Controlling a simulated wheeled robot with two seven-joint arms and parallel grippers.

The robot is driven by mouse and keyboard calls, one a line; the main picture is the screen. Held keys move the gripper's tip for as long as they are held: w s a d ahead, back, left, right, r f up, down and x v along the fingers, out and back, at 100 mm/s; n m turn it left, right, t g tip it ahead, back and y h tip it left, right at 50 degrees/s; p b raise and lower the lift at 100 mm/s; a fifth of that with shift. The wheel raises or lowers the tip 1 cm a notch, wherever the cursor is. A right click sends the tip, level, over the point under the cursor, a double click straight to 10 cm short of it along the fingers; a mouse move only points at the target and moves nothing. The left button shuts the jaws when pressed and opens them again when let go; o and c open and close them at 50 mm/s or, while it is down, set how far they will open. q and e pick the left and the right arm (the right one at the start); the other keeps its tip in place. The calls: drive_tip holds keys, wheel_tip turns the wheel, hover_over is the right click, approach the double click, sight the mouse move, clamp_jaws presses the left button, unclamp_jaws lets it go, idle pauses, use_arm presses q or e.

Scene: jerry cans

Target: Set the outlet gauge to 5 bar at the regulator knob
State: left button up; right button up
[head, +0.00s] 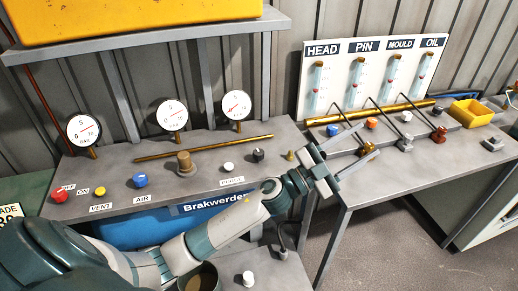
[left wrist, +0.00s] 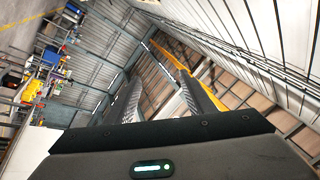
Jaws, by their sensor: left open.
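Three round white gauges stand on brass stems at the back of the left bench: a left gauge (head: 83,130), a middle gauge (head: 172,115) and a right gauge (head: 237,105). Their small lettering does not show clearly which is the outlet gauge, and I cannot read their needles exactly. A large tan knob (head: 184,163), which looks like the regulator knob, stands upright below the middle gauge.
On the bench are a red button (head: 60,195), yellow button (head: 100,191), blue knob (head: 140,180), white knob (head: 228,167) and black knob (head: 258,155). A brass pipe (head: 205,148) runs behind.

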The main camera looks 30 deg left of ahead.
use_arm(q)
drive_tip(key=w+d+f+m+g+h, duration=0.15)
drive_tip(key=d+m+g+h, duration=0.35)
drive_tip(key=m+g, duration=0.7)
drive_tip(key=w+a+f+m+g+y, duration=0.1)
drive_tip(key=w+a+f+g+y, duration=0.15)
drive_tip(key=a+y, duration=0.25)
drive_tip(key=w+a+f+g+y, duration=0.1)
drive_tip(key=a+f+y, duration=0.3)
drive_tip(key=a, duration=0.2)
drive_tip(key=a+r+n+g+y, duration=0.1)
drive_tip(key=a+r+n+y, duration=0.1)
drive_tip(key=a, duration=1)
drive_tip(key=s+a+r+n+g+y, duration=0.1)
drive_tip(key=a+r+n+y, duration=0.2)
drive_tip(key=a+y, duration=0.4)
drive_tip(key=a+r, duration=0.1)
drive_tip(key=a, duration=0.5)
drive_tip(key=shift+a+r+n+g, duration=0.15)
drive_tip(key=shift+r+n+g, duration=0.05)
drive_tip(key=shift+n+g, duration=0.15)
use_arm(e)
drive_tip(key=s+d+f+g, duration=0.1)
drive_tip(key=s+d+f, duration=0.2)
drive_tip(key=s+f, duration=1.5)
drive_tip(key=shift+s+d+f, duration=0.15)
drive_tip(key=shift+s+f, duration=0.2)
drive_tip(key=shift+f, duration=0.3)
use_arm(q)
drive_tip(key=shift+f, duration=0.15)
